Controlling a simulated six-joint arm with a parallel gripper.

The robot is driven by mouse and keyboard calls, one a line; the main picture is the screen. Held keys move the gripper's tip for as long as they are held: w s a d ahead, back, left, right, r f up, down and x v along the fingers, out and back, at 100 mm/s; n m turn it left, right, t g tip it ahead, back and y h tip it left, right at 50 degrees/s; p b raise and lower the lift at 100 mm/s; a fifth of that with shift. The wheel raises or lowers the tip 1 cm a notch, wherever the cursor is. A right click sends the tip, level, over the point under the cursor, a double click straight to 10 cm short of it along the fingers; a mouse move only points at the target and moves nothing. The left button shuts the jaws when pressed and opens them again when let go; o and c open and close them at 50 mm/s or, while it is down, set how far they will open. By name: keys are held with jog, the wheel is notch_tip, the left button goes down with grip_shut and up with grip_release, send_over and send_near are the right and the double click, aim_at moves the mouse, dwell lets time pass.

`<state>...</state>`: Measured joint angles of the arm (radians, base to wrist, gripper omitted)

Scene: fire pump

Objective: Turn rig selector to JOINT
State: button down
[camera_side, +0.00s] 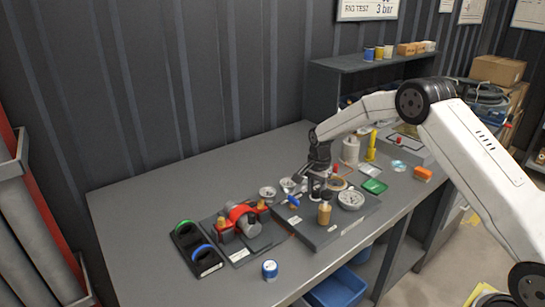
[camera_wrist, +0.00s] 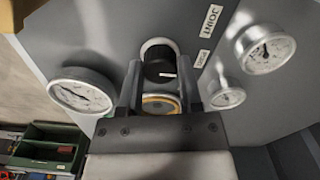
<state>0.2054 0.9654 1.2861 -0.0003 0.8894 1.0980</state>
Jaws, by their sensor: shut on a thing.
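The rig selector is a black round knob (camera_wrist: 158,68) with a white pointer mark, seen upside down in the wrist view. My gripper (camera_wrist: 160,88) has one finger on each side of it and is shut on it. A yellow-ringed round part (camera_wrist: 160,103) shows between the fingers, nearer the palm. The JOINT label (camera_wrist: 211,20) is on the grey panel to the upper right of the knob. A second small label (camera_wrist: 202,58) sits closer to the knob. In the side view my gripper (camera_side: 316,184) is down at the grey pump panel (camera_side: 320,238); the knob is hidden there.
Gauges stand close around the knob: a large one (camera_wrist: 80,92) at left, a small one (camera_wrist: 228,95) at right and another (camera_wrist: 266,48) at upper right. A blue-handled valve (camera_side: 293,201) and a brass fitting (camera_side: 324,214) are beside my gripper. The bench (camera_side: 140,215) is clear at far left.

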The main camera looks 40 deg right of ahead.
aim_at(316, 190)
jog(key=shift+n, duration=2.9)
jog(key=shift+c, duration=1.3)
grip_release()
jog(key=shift+r, duration=0.15)
jog(key=shift+r, duration=3.8)
